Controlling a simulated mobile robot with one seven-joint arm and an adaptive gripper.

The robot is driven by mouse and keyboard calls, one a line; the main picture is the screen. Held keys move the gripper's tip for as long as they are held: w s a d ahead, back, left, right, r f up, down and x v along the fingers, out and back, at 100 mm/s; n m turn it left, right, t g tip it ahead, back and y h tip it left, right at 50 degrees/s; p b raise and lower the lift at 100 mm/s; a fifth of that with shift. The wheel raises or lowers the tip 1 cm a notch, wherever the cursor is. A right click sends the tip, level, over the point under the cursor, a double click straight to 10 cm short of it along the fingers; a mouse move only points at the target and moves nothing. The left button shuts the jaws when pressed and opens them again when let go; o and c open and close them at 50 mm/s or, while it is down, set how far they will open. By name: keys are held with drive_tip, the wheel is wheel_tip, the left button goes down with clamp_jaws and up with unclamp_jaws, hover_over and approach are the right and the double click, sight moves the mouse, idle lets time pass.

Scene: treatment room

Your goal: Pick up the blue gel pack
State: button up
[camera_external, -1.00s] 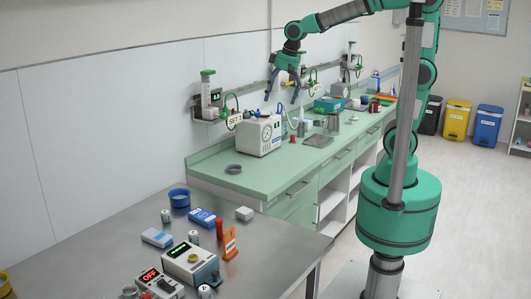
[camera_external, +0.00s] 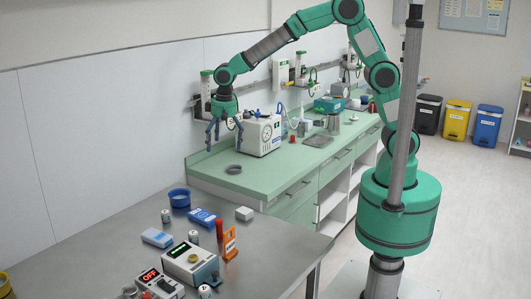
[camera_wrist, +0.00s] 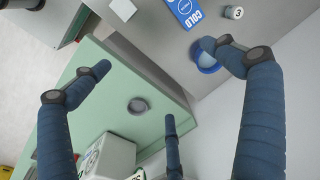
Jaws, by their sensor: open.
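The blue gel pack (camera_external: 203,217) lies flat on the steel table, between a blue bowl and a small white block. It also shows at the top of the wrist view, a blue pack (camera_wrist: 184,10) with a white label reading COLD. My gripper (camera_external: 225,140) is open and empty, high above the near end of the green counter, behind and above the pack. In the wrist view its dark blue fingers (camera_wrist: 155,78) are spread wide with nothing between them. One finger partly covers the blue bowl.
The blue bowl (camera_external: 179,192), white block (camera_external: 244,214), light blue box (camera_external: 157,238), orange holder (camera_external: 230,243) and a meter box (camera_external: 189,263) stand around the pack. A grey ring (camera_external: 233,169) and a white machine (camera_external: 259,135) are on the green counter (camera_external: 265,180). The table's right side is clear.

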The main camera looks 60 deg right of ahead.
hover_over(206, 213)
wheel_tip(206, 213, down, 12)
drive_tip(key=shift+s+f+g+h, duration=0.1)
drive_tip(key=shift+f+g+h, duration=0.05)
drive_tip(key=shift+g+h, duration=0.2)
drive_tip(key=shift+f, duration=0.1)
drive_tip(key=shift+f+b, duration=0.8)
drive_tip(key=shift+f, duration=3.4)
drive_tip(key=shift+a+f+b, duration=0.1)
drive_tip(key=shift+f+b, duration=0.6)
drive_tip(key=shift+f, duration=1.9)
